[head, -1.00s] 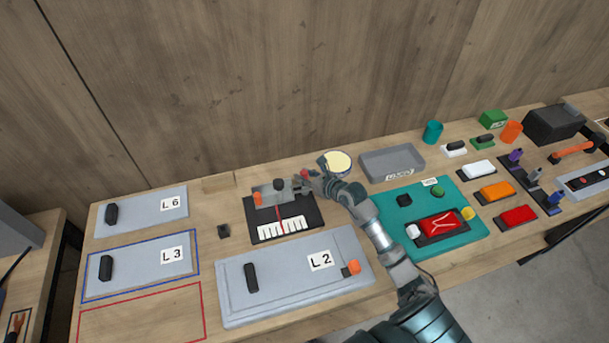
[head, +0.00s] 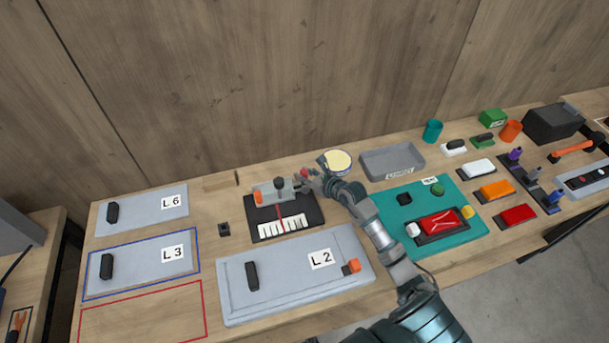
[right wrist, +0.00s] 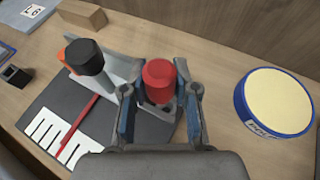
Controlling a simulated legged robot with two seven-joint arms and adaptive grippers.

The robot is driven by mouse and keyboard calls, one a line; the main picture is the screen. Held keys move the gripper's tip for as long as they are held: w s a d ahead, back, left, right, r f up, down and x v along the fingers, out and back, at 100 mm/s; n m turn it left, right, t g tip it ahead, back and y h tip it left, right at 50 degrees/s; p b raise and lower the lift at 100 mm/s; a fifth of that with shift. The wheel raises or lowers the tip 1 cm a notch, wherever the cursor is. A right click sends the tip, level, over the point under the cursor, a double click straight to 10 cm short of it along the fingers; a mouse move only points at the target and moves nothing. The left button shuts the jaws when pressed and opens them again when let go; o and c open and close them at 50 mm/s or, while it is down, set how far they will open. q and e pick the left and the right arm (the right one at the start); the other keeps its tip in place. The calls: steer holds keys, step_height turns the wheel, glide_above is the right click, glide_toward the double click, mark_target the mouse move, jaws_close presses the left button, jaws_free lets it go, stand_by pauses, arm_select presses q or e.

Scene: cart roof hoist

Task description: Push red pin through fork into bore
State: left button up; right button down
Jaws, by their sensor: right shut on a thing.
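The red pin (right wrist: 159,82) shows its round red head in the right wrist view, between the two fingers of my right gripper (right wrist: 160,105). The gripper is shut on it. In the head view the right gripper (head: 303,180) is at the right end of a grey bracket (head: 269,190) on a dark base plate. The bracket has a black knob (right wrist: 84,57) and an orange part (head: 258,197). The pin's shank is hidden under its head, and I cannot make out the fork or bore clearly. My left gripper is not in view.
A white scale (head: 283,227) with a red pointer lies in front of the bracket. A round cream-topped tub (head: 338,162) stands right of the gripper. The grey L 2 panel (head: 290,280) is in front, the teal board (head: 455,238) to the right.

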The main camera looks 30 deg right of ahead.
steer(key=shift+r+p, duration=0.5)
steer(key=shift+r, duration=0.3)
steer(key=shift+d, duration=0.35)
steer(key=shift+p, duration=0.35)
stand_by(1.0)
steer(key=shift+a+f+b, duration=0.1)
steer(key=shift+f+b, duration=1.4)
steer(key=shift+f, duration=0.85)
steer(key=c, duration=0.8)
jaws_free()
steer(key=shift+s, duration=0.2)
steer(key=v, duration=1.1)
steer(key=shift+s+d, duration=0.2)
steer(key=shift+d, duration=0.05)
